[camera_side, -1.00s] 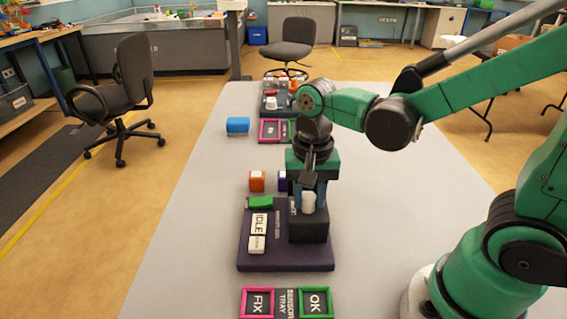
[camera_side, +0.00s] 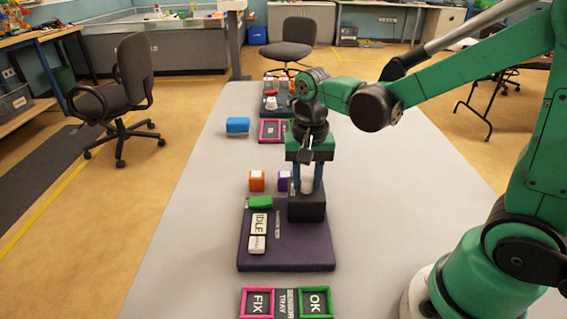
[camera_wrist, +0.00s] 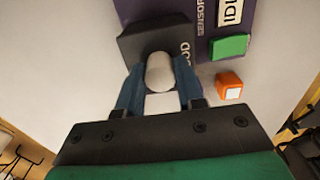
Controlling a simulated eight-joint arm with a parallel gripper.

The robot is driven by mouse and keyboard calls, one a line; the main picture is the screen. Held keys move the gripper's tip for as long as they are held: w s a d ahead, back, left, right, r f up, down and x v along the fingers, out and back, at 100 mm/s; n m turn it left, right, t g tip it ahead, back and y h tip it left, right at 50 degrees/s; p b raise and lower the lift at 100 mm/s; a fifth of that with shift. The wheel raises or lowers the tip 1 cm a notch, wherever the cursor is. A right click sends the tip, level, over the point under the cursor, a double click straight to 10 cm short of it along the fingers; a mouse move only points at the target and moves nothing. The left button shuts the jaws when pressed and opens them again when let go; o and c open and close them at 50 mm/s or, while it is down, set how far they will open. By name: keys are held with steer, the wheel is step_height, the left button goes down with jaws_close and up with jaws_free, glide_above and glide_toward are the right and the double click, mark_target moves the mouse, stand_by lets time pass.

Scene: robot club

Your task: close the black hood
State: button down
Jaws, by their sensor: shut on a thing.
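The black hood (camera_side: 306,211) is a dark block at the far right part of the dark purple base (camera_side: 300,255). It also shows at the top of the wrist view (camera_wrist: 140,46). A white knob (camera_side: 307,185) stands on the hood. My gripper (camera_side: 307,183) points down and is shut on this knob, with one blue finger on each side of it. The knob sits between the fingers in the wrist view (camera_wrist: 159,70). The surface beneath the hood is hidden.
A green block (camera_side: 260,202), an IDLE plate (camera_side: 259,223) and a white block (camera_side: 257,244) sit left on the base. FIX (camera_side: 258,303) and OK (camera_side: 315,302) frames lie in front.

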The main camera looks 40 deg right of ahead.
steer(key=c, duration=0.9)
jaws_free()
steer(key=shift+o, duration=0.2)
steer(key=shift+r, duration=0.1)
steer(key=shift+r, duration=2.9)
